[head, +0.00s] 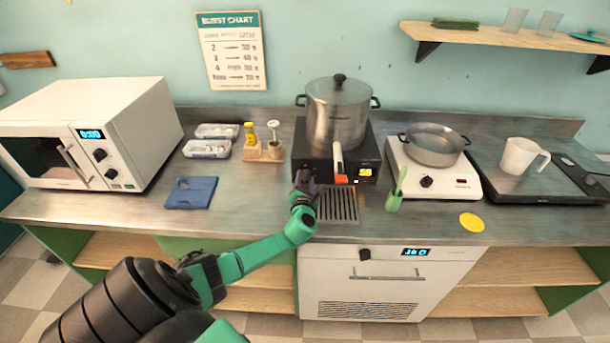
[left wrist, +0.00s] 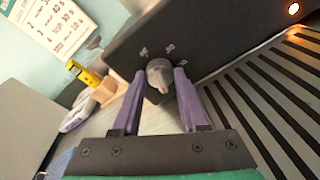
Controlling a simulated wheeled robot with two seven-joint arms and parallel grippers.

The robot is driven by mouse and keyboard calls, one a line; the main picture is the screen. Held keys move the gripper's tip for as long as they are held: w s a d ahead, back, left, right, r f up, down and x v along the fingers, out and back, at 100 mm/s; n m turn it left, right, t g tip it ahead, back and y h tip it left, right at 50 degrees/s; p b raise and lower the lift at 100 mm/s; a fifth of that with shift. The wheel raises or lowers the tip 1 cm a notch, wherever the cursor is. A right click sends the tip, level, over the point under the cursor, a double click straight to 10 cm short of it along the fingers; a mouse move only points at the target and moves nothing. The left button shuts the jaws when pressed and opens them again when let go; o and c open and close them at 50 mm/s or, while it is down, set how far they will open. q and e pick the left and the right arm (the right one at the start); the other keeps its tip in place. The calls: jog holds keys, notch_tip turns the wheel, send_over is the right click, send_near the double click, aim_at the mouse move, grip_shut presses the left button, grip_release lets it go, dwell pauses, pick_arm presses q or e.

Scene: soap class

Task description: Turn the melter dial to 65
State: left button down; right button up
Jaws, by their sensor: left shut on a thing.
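The melter (head: 362,150) is a black box on the counter with a lidded steel pot (head: 337,112) on top. Its yellow display (head: 365,172) seems to read 58. My left gripper (head: 303,180) is at the left part of the melter's front face. In the left wrist view its two purple fingers stand on either side of the grey melter dial (left wrist: 159,72), closed on it. Small markings show around the dial on the black face. The dial is hidden behind the gripper in the head view. My right gripper is not in view.
A slatted grate (head: 338,206) lies in front of the melter, below a white spout with an orange part (head: 339,163). A white hot plate (head: 432,178) with a pan stands to the right. A yellow bottle (head: 249,134) and a blue mat (head: 191,192) are to the left.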

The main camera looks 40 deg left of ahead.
pick_arm(q)
jog(key=shift+m+p, duration=0.45)
jog(key=shift+m, duration=0.45)
jog(key=shift+f, duration=0.1)
jog(key=shift+c, duration=2.2)
grip_release()
jog(key=p+v, duration=0.1)
jog(key=v, duration=1.3)
jog(key=shift+s+d, duration=0.1)
jog(key=shift+d, duration=0.25)
